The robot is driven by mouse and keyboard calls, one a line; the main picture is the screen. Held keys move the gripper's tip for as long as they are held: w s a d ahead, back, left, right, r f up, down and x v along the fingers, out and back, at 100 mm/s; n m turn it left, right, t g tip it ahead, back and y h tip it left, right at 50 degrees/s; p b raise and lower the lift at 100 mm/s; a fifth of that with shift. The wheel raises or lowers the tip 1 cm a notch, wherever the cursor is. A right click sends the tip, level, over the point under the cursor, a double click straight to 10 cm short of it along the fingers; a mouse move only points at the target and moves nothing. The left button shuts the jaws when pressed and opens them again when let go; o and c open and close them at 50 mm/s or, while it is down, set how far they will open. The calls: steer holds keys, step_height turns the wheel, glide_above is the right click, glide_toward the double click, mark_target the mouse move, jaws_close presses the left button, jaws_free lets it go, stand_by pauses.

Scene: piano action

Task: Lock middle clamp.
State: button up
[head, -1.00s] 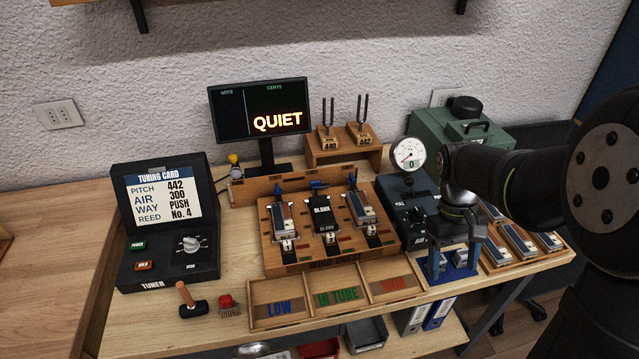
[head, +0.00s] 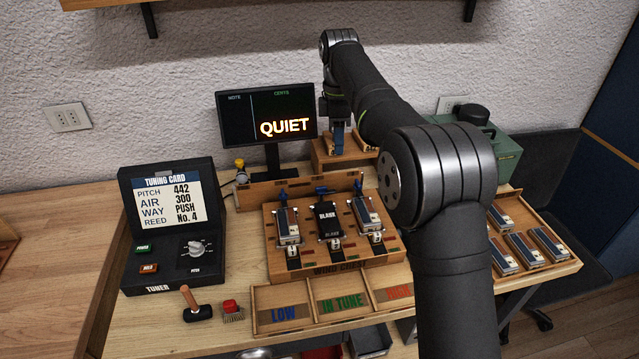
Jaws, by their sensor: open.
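The wooden wind chest (head: 335,272) holds three blocks in a row, with a blue clamp behind each. The middle clamp (head: 323,190) is behind the dark block marked BLANK (head: 328,218). Its lever appears to lie sideways, unlike the more upright left clamp (head: 281,194) and right clamp (head: 358,186); its exact position is too small to tell. My gripper (head: 338,152) is open, pointing down, with blue fingers. It is in the air behind and above the chest, in front of the tuning-fork stand in the picture, and appears apart from the clamp.
The display reading QUIET (head: 267,115) stands just left of my gripper. The tuning-fork stand (head: 325,160) is partly hidden behind it. The tuner (head: 172,245) is at left, and labelled trays (head: 335,310) are in front. My arm hides the gauge area at right.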

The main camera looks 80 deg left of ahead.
steer(key=s+a+r+n, duration=0.1)
steer(key=s+a+n, duration=0.1)
steer(key=s+a, duration=0.15)
steer(key=shift+y, duration=0.3)
steer(key=f, duration=1.1)
steer(key=d+f, duration=0.1)
steer(key=f, duration=0.4)
steer(key=shift+s+f, duration=0.3)
steer(key=shift+s, duration=0.05)
jaws_close()
